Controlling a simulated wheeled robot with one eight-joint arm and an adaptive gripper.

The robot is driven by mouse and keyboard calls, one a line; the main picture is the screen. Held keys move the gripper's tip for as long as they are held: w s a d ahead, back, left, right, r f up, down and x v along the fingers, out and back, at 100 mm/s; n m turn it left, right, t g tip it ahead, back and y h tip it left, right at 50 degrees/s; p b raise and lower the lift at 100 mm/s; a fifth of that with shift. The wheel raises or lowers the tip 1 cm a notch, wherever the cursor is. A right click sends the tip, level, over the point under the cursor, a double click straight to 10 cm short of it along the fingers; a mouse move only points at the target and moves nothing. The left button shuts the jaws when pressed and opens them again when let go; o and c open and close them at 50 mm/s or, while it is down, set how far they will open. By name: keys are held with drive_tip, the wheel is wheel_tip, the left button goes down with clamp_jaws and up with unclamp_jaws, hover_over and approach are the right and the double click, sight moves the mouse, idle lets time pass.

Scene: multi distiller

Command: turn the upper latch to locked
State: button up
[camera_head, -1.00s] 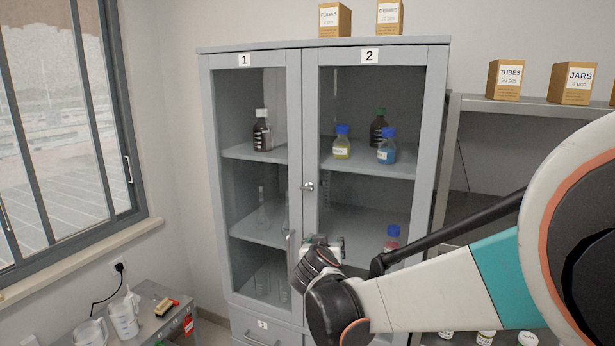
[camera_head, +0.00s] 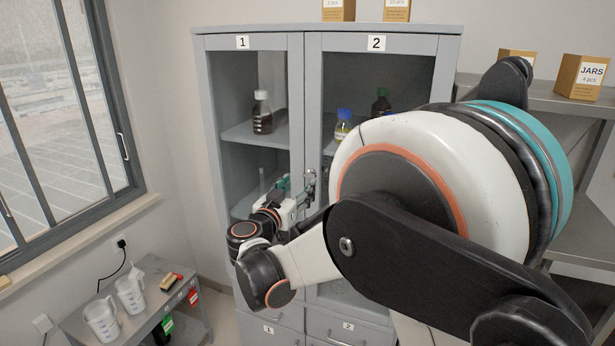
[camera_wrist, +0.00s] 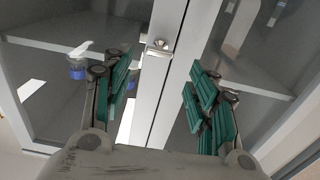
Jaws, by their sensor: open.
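The upper latch is a small metal knob with a plate on the seam between the two glass doors of the grey cabinet (camera_head: 384,41). In the wrist view the latch (camera_wrist: 158,47) is just ahead of my gripper (camera_wrist: 160,84), near the middle of the gap between its fingers. My gripper is open and empty, with its green-padded fingers spread to either side of the door seam. In the head view my gripper (camera_head: 296,188) is close in front of the latch (camera_head: 309,177). I cannot tell whether the fingers touch the latch.
Bottles, including a dark one (camera_head: 262,113) and a blue-capped one (camera_head: 342,125), stand behind the glass. My arm hides much of the right door. A low side table with beakers (camera_head: 130,294) stands at left. A shelf with boxes (camera_head: 580,77) is at right.

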drive_tip(key=x, duration=0.7)
drive_tip(key=shift+p, duration=0.3)
drive_tip(key=shift+c, duration=0.5)
drive_tip(key=c, duration=1)
